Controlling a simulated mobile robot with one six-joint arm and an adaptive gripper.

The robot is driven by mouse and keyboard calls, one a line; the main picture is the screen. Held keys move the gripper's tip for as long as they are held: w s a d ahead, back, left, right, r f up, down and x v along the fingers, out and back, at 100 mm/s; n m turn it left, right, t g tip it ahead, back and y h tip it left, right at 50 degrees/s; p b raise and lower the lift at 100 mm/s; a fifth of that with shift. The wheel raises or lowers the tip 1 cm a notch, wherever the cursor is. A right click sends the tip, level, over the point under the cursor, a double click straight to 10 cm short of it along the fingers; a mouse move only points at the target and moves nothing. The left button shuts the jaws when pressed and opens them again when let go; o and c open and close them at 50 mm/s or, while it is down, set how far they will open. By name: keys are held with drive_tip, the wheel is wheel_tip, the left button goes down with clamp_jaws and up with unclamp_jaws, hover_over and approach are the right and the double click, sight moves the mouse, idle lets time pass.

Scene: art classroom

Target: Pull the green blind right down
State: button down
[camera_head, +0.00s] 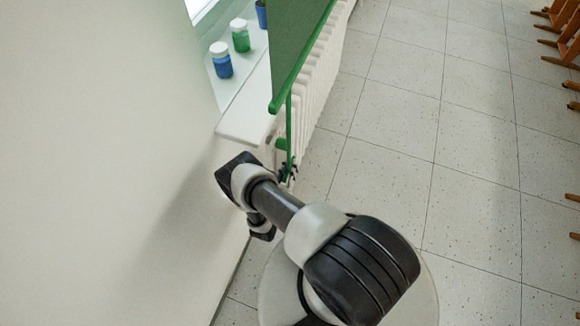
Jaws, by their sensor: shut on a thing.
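The green blind (296,38) hangs at the top middle, in front of the window sill. Its green bottom bar (304,60) runs slantwise along its lower edge. A narrow green pull (289,125) hangs from the near end of that bar. My gripper (288,171) is small and dark in this view, at the lower end of the pull, and is shut on it. My own arm hides part of the gripper, and the fingertips are hard to make out.
A white radiator (322,70) stands right behind and beside the blind. Jars of blue paint (221,66) and green paint (240,41) stand on the white sill (246,115). A bare wall fills the left. The tiled floor (440,120) is clear, with wooden furniture (562,40) along the right edge.

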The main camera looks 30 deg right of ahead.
drive_tip(key=shift+w+a, duration=0.1)
idle(0.3)
wheel_tip(320, 180, down, 4)
drive_tip(key=b, duration=0.4)
drive_tip(key=shift+r, duration=0.1)
drive_tip(key=shift+w+r, duration=0.1)
drive_tip(key=c, duration=1.7)
unclamp_jaws()
drive_tip(key=shift+a, duration=0.1)
drive_tip(key=shift+o, duration=0.5)
drive_tip(key=v, duration=1.2)
drive_tip(key=shift+c, duration=0.4)
